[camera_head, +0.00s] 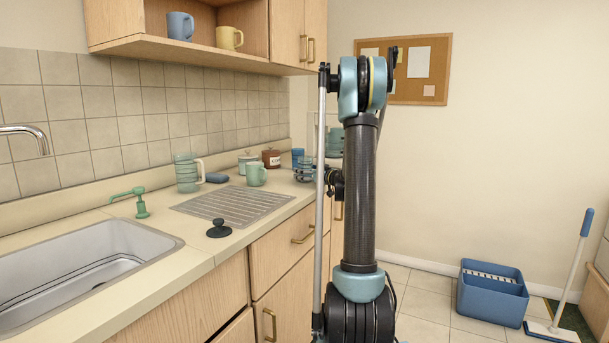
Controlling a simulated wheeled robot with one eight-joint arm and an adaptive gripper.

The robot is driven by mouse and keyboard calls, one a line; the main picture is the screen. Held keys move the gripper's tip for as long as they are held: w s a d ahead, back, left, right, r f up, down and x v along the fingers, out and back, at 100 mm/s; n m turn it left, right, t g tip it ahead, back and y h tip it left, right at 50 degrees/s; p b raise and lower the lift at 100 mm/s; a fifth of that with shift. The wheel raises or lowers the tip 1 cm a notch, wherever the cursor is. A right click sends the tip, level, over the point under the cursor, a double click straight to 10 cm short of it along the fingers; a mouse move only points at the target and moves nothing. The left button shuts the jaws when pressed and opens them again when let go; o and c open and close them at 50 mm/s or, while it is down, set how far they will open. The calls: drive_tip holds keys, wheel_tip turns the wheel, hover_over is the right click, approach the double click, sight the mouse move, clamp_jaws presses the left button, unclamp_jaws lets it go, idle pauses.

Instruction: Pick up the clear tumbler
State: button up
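A stack of see-through greenish glassware (186,173) stands upright on the counter by the tiled wall, with a pale handle showing at its right side. I cannot tell for sure whether the clear tumbler is part of it. More small see-through glassware (304,170) stands farther along the counter, close to the left of my arm in the picture. My arm rises upright right of the counter. Dark parts near its far end (335,182) show beside the arm, but the fingers cannot be made out and appear mostly hidden. Nothing is visibly held.
The ribbed drainboard (232,206) is clear. A dark stopper (219,229), green dispenser (140,204) and sink (75,265) are nearer. A blue bucket (491,300) stands right.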

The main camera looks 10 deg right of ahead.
drive_tip(key=shift+w+a, duration=0.2)
drive_tip(key=shift+w, duration=0.1)
drive_tip(key=c, duration=1.4)
drive_tip(key=shift+r, duration=0.1)
